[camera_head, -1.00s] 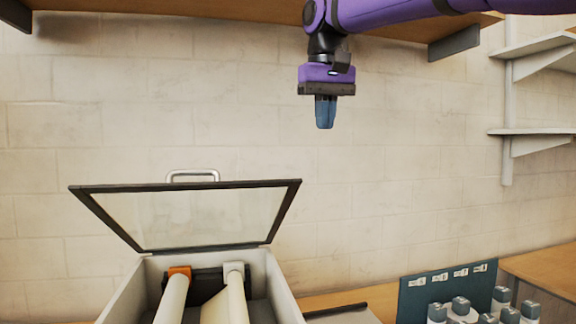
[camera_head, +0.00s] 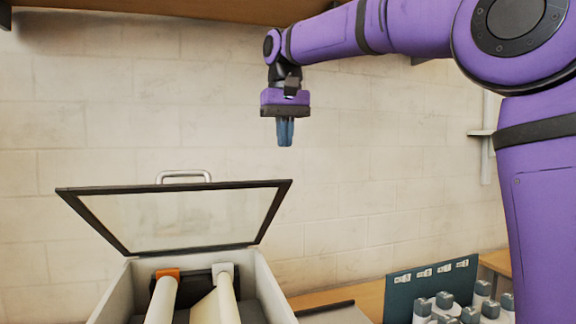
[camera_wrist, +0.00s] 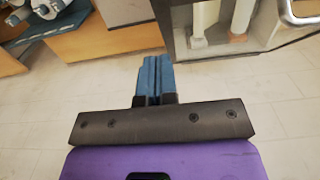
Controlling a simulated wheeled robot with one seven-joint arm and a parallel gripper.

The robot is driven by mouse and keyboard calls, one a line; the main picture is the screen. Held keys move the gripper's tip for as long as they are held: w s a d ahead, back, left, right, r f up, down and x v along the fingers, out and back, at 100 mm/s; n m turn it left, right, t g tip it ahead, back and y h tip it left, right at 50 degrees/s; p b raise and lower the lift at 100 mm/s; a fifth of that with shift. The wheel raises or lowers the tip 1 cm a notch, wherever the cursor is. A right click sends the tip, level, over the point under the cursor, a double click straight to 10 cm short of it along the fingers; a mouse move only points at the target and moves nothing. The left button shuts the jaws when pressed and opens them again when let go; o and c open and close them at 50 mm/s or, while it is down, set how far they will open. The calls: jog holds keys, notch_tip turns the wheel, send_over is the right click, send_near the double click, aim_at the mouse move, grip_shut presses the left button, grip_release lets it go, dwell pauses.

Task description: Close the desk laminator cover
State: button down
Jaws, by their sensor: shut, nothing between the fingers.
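The laminator (camera_head: 268,291) is a light grey box with its cover (camera_head: 180,218) raised. The cover is a clear panel in a dark frame, tilted up from a hinge at the box's back edge. A metal handle (camera_head: 183,175) sits on the cover's upper edge. Inside the open box are two pale rollers and an orange part. My gripper (camera_head: 285,143) is shut and empty, pointing down, above and to the right of the cover, apart from it. In the wrist view my gripper (camera_wrist: 156,62) shows closed blue fingers; part of the handle (camera_wrist: 298,12) shows at upper right.
A blue-grey panel with labels (camera_head: 432,282) and several grey-and-white bottles (camera_head: 445,300) stand to the right on a wooden desk (camera_head: 345,297). A wooden shelf (camera_head: 170,12) hangs above. A pale block wall is behind.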

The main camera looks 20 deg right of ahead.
jog(key=f, duration=0.1)
jog(key=s+f, duration=0.1)
jog(key=f, duration=0.1)
jog(key=s+f, duration=0.1)
jog(key=f, duration=0.1)
jog(key=shift+f, duration=0.1)
jog(key=shift+s+f, duration=0.2)
jog(key=shift+f, duration=0.1)
